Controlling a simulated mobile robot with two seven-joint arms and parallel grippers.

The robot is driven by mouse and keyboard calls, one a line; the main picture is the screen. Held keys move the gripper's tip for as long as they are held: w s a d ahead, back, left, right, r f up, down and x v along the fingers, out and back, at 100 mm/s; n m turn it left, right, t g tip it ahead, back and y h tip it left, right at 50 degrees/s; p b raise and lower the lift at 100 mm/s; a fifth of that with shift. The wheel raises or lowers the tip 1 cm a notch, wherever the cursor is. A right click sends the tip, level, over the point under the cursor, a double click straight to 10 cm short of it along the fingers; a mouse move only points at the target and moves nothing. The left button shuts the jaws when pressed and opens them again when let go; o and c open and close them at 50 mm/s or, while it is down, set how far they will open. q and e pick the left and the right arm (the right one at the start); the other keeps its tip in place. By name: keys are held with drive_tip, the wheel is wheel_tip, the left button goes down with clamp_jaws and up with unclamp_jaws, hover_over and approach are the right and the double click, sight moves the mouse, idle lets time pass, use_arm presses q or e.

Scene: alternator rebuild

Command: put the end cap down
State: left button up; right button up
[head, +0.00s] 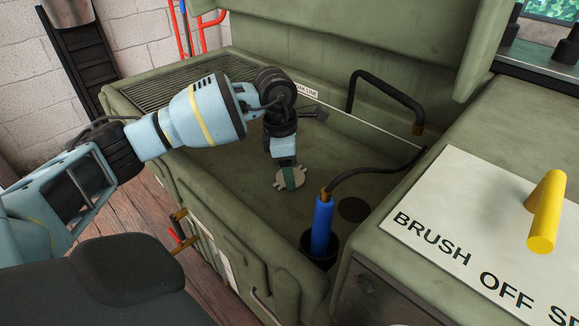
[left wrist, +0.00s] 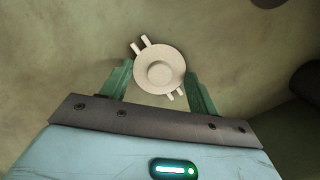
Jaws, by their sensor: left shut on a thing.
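The end cap (head: 290,178) is a pale round disc with small lugs at its rim, low in the green wash basin (head: 225,165) in the head view. My left gripper (head: 288,176) points down at it and is shut on it. In the left wrist view the end cap (left wrist: 159,72) sits between the two green fingers (left wrist: 160,85), with its raised round centre facing the camera. The basin floor is behind it; I cannot tell whether the cap touches the floor. My right gripper is not in view.
A blue brush (head: 322,225) with a black hose stands in a dark holder at the basin's front right. A black bent spout (head: 385,92) rises at the back. The basin floor left of the cap is clear.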

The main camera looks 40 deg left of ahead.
use_arm(q)
drive_tip(key=o, duration=1)
drive_tip(key=shift+f, duration=0.1)
drive_tip(key=shift+o, duration=0.2)
wheel_tip(320, 180, up, 12)
drive_tip(key=s+a+p, duration=0.1)
drive_tip(key=shift+a+p, duration=0.2)
drive_tip(key=shift+p, duration=0.1)
